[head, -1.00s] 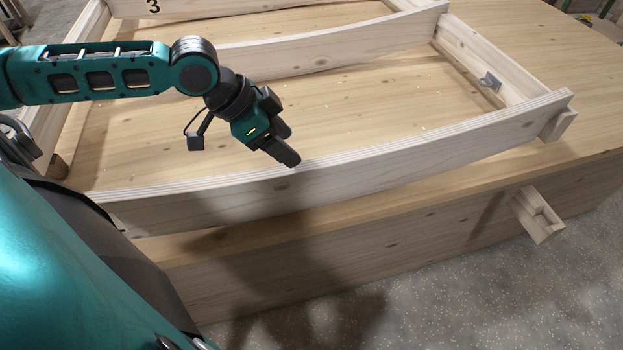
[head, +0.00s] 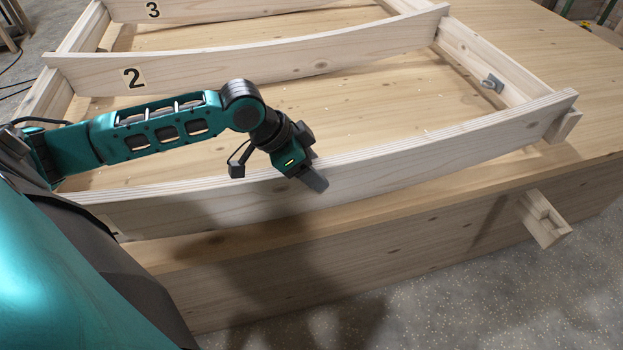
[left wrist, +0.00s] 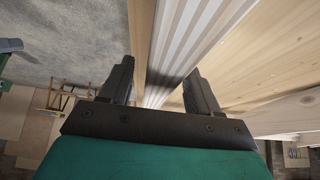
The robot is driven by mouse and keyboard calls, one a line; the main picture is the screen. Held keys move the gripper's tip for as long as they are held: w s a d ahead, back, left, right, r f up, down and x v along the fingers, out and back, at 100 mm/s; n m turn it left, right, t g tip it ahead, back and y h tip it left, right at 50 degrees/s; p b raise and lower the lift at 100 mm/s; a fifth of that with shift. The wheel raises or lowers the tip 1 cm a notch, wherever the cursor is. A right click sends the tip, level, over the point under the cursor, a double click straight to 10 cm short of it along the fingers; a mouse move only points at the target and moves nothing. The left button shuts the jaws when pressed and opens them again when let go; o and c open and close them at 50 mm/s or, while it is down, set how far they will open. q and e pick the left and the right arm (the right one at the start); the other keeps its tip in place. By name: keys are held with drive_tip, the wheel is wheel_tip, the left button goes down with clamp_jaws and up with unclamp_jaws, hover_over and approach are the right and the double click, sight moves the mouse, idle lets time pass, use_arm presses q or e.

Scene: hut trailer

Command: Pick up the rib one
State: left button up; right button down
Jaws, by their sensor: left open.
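Rib one (head: 430,150) is the long, pale, gently curved plank nearest me, standing on edge across the front of the wooden frame. Its number is not visible. My left gripper (head: 311,166) is open at the rib's top edge, left of the frame's middle, with one finger in front of the rib and the other largely hidden. In the left wrist view the layered top edge of the rib (left wrist: 187,38) runs between the two open fingers (left wrist: 158,80). I cannot tell whether either finger touches it. My right gripper is not in view.
Rib two (head: 230,62), labelled 2, and rib three (head: 190,10), labelled 3, stand farther back. A side rail (head: 495,62) with a metal bracket closes the right. A wooden block (head: 541,218) sticks out from the bench's front face. Speckled floor (head: 470,290) lies in front.

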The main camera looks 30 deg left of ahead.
use_arm(q)
clamp_jaws()
idle(0.6)
drive_tip(key=shift+w+r, duration=0.1)
drive_tip(key=shift+r, duration=0.05)
